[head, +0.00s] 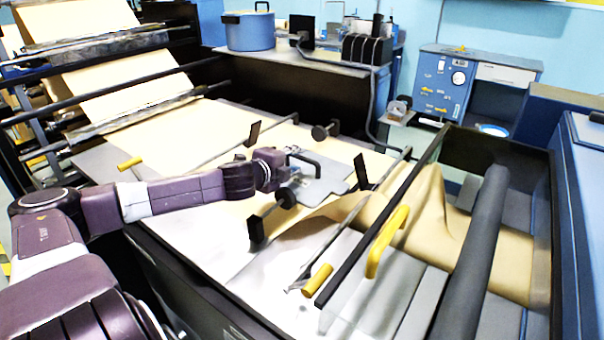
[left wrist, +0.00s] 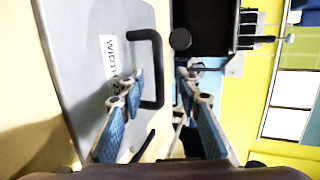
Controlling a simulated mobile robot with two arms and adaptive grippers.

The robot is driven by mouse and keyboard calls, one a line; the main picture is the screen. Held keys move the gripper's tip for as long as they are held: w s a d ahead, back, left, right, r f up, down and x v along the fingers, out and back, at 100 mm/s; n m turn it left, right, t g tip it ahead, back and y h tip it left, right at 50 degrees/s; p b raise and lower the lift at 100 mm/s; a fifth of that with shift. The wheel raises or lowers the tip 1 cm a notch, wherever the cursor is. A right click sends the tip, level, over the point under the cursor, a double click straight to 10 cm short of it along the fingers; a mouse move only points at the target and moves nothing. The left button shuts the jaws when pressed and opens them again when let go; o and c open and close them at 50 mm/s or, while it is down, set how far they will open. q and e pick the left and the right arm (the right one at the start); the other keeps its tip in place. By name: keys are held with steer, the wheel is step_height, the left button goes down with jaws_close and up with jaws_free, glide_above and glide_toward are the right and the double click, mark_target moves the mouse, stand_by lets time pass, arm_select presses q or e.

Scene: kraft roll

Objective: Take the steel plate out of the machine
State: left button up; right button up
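The steel plate (head: 322,184) is a flat grey sheet lying on the brown paper on the machine bed. It has a black handle (head: 304,160) and, in the left wrist view, a white label (left wrist: 108,62). My left gripper (head: 284,163) reaches in from the left beside the handle. In the left wrist view its two blue fingers (left wrist: 158,88) are apart, and the handle bar (left wrist: 157,70) appears between the fingertips. I cannot tell whether they touch it. The gripper and arm hide part of the plate. My right gripper is not in view.
Brown paper (head: 235,127) runs over the bed and bunches up at the right. A clear guard with a yellow handle (head: 388,240) and a dark roller (head: 470,265) stand right. Rods with yellow grips (head: 317,280) and black knobs (head: 325,131) surround the plate. A blue pot (head: 249,30) stands behind.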

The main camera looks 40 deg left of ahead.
mark_target(301, 158)
arm_select(q)
steer(key=shift+p+x, duration=0.7)
steer(key=shift+x, duration=1.55)
steer(key=shift+s+d, duration=0.1)
steer(key=shift+c, duration=0.2)
steer(key=shift+f, duration=0.1)
jaws_close()
